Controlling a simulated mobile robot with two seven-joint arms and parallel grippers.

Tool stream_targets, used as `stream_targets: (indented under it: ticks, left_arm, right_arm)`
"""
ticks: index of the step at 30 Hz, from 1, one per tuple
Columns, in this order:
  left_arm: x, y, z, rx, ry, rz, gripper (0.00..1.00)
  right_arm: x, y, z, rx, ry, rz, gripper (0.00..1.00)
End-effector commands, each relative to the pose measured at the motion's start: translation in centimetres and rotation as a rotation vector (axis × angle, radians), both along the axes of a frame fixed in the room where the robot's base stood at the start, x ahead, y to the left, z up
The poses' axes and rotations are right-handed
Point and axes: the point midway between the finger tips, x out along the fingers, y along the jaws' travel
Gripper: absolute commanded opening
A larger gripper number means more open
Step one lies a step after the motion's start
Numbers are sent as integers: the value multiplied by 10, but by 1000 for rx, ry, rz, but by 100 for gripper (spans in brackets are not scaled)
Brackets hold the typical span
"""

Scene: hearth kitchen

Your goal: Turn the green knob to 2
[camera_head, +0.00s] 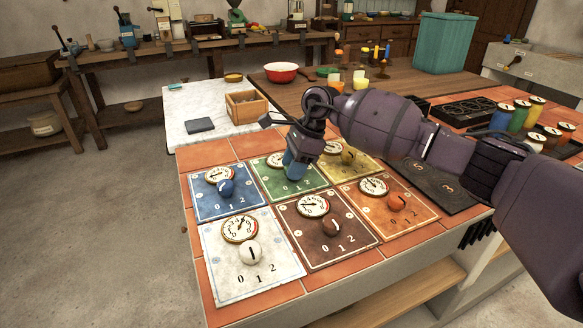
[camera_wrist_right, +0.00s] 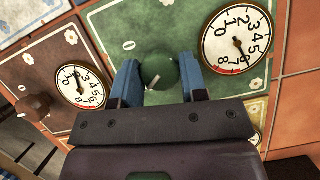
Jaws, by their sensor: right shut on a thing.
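The green knob (camera_wrist_right: 160,71) is round with a white pointer mark, which points to the lower left in the right wrist view. It sits on the green panel (camera_head: 315,182), the middle panel of the back row. My right gripper (camera_wrist_right: 160,80) is shut on the knob, with one blue finger on each side of it. In the head view my right gripper (camera_head: 294,166) comes down from above and hides the knob. The digit 0 shows on the panel in the wrist view; my gripper hides the 2 there. The white dial (camera_wrist_right: 238,38) is beside the knob. My left gripper is out of view.
A blue panel (camera_head: 205,205), a yellow panel (camera_head: 335,168), a white panel (camera_head: 220,270), a brown panel (camera_head: 300,245) and an orange panel (camera_head: 415,215) with their own knobs lie close around. A wooden box (camera_head: 247,107) stands behind on the white counter.

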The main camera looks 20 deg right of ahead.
Motion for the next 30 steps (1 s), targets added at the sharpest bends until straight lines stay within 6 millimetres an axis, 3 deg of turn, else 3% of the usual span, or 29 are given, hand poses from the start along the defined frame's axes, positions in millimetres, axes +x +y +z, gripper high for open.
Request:
stream_targets:
  ticks: [12,27,28,30]
  left_arm:
    - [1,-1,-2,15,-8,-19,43]
    - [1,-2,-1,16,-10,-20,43]
    - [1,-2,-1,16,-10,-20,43]
    - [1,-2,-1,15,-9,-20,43]
  right_arm:
    - [1,-1,-2,-3,2,155,16]
    - [0,0,-1,-2,1,170,16]
    - [0,0,-1,-2,1,170,44]
    - [0,0,-1,-2,1,169,55]
